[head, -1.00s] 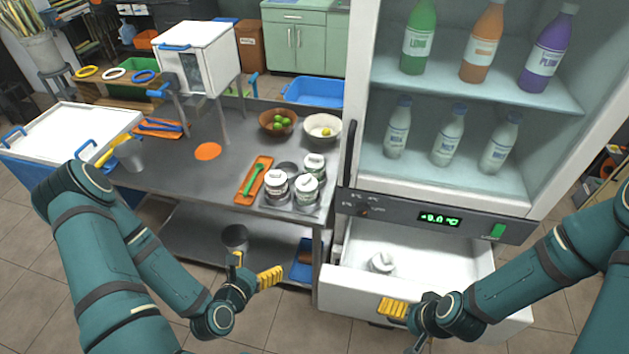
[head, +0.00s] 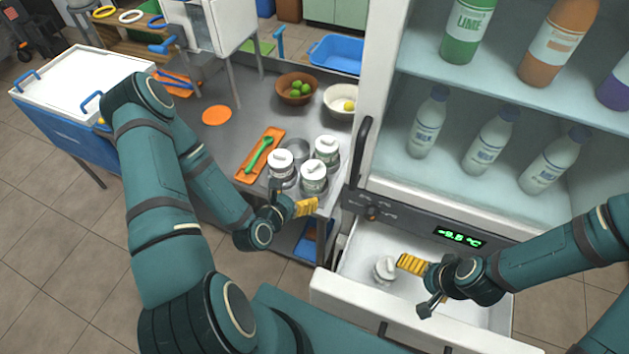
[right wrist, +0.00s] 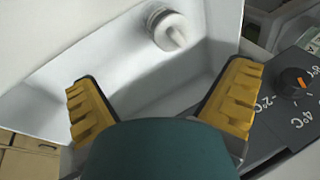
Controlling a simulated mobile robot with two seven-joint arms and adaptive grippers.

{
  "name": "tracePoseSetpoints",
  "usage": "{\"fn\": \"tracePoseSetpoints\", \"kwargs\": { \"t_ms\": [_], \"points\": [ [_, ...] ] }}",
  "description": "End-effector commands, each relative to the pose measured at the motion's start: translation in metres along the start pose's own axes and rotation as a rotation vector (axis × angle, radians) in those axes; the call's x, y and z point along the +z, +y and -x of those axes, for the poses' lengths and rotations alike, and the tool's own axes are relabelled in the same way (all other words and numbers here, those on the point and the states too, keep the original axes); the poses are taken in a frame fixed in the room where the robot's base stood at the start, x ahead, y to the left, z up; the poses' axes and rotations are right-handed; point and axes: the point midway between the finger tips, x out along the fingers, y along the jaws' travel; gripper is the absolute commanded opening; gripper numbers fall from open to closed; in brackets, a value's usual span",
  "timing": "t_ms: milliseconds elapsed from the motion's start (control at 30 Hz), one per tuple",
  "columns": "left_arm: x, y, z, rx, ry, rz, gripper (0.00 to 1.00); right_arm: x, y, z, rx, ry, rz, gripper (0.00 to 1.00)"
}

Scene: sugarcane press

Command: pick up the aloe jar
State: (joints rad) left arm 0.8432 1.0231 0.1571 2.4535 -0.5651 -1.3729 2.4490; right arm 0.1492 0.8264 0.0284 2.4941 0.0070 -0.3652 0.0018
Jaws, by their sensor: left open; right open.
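A white-lidded jar (head: 385,270) stands in the open drawer below the cold cabinet. It also shows in the right wrist view (right wrist: 168,28), near the drawer's far wall; its label cannot be read. My right gripper (head: 420,286) is open and empty over the drawer, just right of this jar. In the right wrist view the yellow fingers (right wrist: 162,85) are spread, with the jar beyond them. Three similar jars (head: 314,180) stand in a holder on the metal counter, their labels unreadable. My left gripper (head: 292,200) is open and empty at the counter's front edge, close to these jars.
The drawer (head: 350,245) is pulled out, and its floor around the jar is bare. The cabinet shelves (head: 480,100) above hold several bottles. An orange tray (head: 247,172) with a green spoon and two bowls (head: 297,88) are on the counter. A temperature knob (right wrist: 292,80) sits beside the drawer.

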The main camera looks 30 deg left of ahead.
Motion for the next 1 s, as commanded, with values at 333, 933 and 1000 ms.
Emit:
{"fn": "tracePoseSetpoints", "kwargs": {
  "t_ms": [333, 933, 1000],
  "points": [
    [0.001, -0.001, -0.037, -0.001, 0.000, 0.000, 0.87, -0.001, -0.001, 0.003, -0.001, 0.001, 0.000, 1.00],
    [0.000, -0.002, -0.088, 0.000, 0.001, 0.001, 0.87, -0.001, -0.003, 0.008, -0.002, 0.001, 0.000, 1.00],
    [0.000, -0.002, -0.088, 0.000, 0.001, 0.001, 0.87, -0.001, -0.003, 0.008, -0.002, 0.001, 0.000, 1.00]
  ]
}}
